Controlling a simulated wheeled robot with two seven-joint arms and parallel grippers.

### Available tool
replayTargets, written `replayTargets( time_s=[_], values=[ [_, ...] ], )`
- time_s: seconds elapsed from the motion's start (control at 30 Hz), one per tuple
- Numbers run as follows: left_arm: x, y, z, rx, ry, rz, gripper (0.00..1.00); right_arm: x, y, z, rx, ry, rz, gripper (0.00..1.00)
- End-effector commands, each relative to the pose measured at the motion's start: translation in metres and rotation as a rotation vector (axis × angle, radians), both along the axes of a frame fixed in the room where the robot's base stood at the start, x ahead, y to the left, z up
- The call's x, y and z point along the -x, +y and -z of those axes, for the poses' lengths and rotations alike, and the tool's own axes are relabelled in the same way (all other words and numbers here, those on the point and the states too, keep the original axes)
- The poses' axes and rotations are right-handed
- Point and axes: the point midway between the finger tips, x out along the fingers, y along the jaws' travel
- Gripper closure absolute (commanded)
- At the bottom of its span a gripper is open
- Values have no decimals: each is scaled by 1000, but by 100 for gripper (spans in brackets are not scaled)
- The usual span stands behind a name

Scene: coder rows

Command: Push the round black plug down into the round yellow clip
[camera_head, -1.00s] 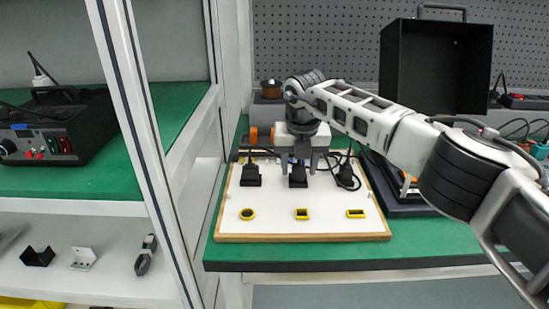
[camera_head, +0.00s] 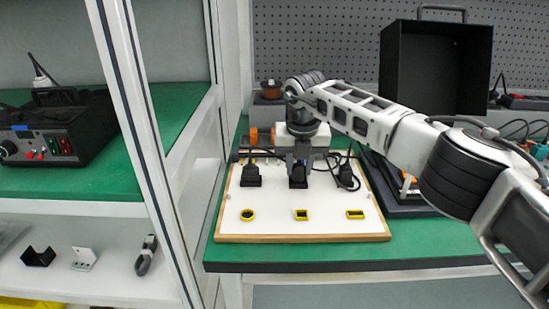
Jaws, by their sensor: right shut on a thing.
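A white board (camera_head: 275,232) with a wooden edge lies on the green bench. The round yellow clip (camera_head: 247,214) is at its front left and looks empty. Behind the clips are three black plugs in dark holders: a left plug (camera_head: 250,174), a middle plug (camera_head: 298,183) and a right plug (camera_head: 346,178). I cannot tell from here which plug is round. My right gripper (camera_head: 299,168) points down and is shut on the middle plug, with its fingers hiding the plug's top. My left gripper is out of view.
A square yellow clip (camera_head: 302,214) and a rectangular yellow clip (camera_head: 355,213) sit right of the round one. Black cables lie behind the plugs. An open black case (camera_head: 440,70) stands at the back right. A white cabinet post (camera_head: 140,110) rises left of the bench.

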Motion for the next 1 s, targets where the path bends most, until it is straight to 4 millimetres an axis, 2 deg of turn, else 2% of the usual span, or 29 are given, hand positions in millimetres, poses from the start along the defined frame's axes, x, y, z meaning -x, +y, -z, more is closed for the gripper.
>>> replayTargets(
  time_s=[0.57,1.0],
  values=[
    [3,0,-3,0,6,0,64,0,0,-6,0,0,0,100],
    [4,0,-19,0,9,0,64,0,0,-29,1,0,0,100]
  ],
)
